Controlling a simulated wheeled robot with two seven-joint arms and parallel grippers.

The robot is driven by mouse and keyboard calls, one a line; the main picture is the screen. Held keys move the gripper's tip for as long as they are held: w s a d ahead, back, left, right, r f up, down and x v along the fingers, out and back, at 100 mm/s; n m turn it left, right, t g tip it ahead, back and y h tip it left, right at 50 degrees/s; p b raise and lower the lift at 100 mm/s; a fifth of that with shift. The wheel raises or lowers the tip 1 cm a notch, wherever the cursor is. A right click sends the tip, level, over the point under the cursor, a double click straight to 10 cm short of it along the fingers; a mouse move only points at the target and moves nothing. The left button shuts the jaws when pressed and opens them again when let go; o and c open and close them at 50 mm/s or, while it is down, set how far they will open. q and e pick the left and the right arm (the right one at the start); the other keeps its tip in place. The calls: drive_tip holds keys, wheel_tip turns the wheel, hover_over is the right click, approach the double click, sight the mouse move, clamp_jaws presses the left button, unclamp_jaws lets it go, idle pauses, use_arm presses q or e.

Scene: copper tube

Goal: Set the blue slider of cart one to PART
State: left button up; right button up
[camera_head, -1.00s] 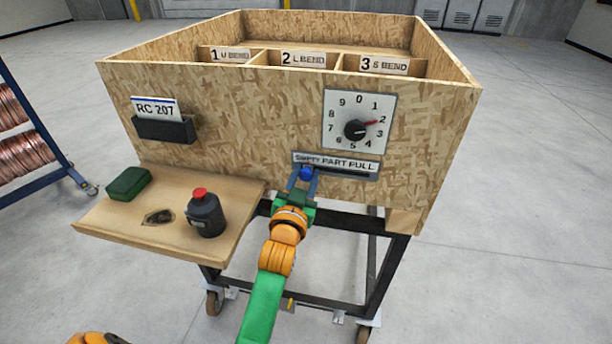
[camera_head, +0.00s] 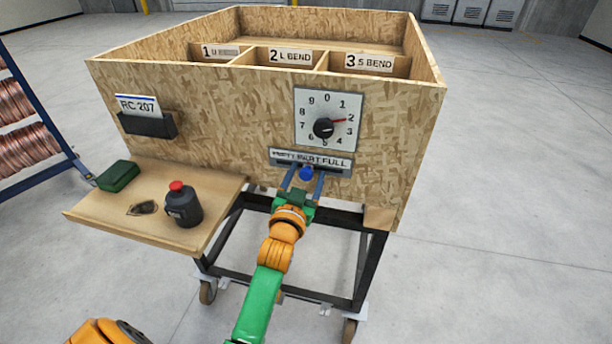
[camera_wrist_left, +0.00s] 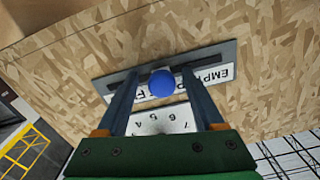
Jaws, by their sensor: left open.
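The blue slider knob (camera_head: 306,174) sits in the slot plate under the EMPTY / PART / FULL label (camera_head: 322,161) on the cart's front panel. In the head view it stands below the word PART. My left gripper (camera_head: 305,180) is open, with one finger on each side of the knob. In the left wrist view the knob (camera_wrist_left: 162,83) lies between the two fingers (camera_wrist_left: 160,92), with visible gaps on both sides. There the label is upside down, and the knob and fingers hide its middle. My right gripper is not in view.
A number dial (camera_head: 324,128) with its red pointer at 2 is just above the label. A side shelf (camera_head: 215,215) at left holds a black button unit with a red top (camera_head: 183,205) and a green box (camera_head: 118,176). A copper tube rack (camera_head: 30,140) stands far left.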

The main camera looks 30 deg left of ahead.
use_arm(q)
drive_tip(key=v, duration=0.7)
drive_tip(key=shift+b, duration=0.45)
drive_tip(key=d+f+m+g+h, duration=0.1)
drive_tip(key=d+f+g+h, duration=0.15)
drive_tip(key=f, duration=0.55)
drive_tip(key=d+f+m+g+h, duration=0.1)
drive_tip(key=d+f, duration=0.2)
drive_tip(key=f, duration=0.6)
drive_tip(key=s+d+f+m+g+h, duration=0.1)
drive_tip(key=s+d+f+g, duration=0.15)
drive_tip(key=s+f, duration=0.4)
drive_tip(key=s+d+f+g+h, duration=0.1)
drive_tip(key=s+f+g, duration=0.2)
drive_tip(key=f, duration=0.6)
drive_tip(key=s+a+f+g, duration=0.1)
drive_tip(key=s+f, duration=0.3)
drive_tip(key=s, duration=0.4)
drive_tip(key=s+a+f+g, duration=0.1)
drive_tip(key=s+f+g, duration=0.3)
drive_tip(key=s, duration=0.5)
drive_tip(key=s+a+f+g, duration=0.1)
drive_tip(key=s+f+g, duration=0.1)
drive_tip(key=s+f, duration=0.3)
drive_tip(key=s, duration=0.4)
drive_tip(key=shift+a+f, duration=0.15)
drive_tip(key=shift+a, duration=0.1)
drive_tip(key=shift+y, duration=0.25)
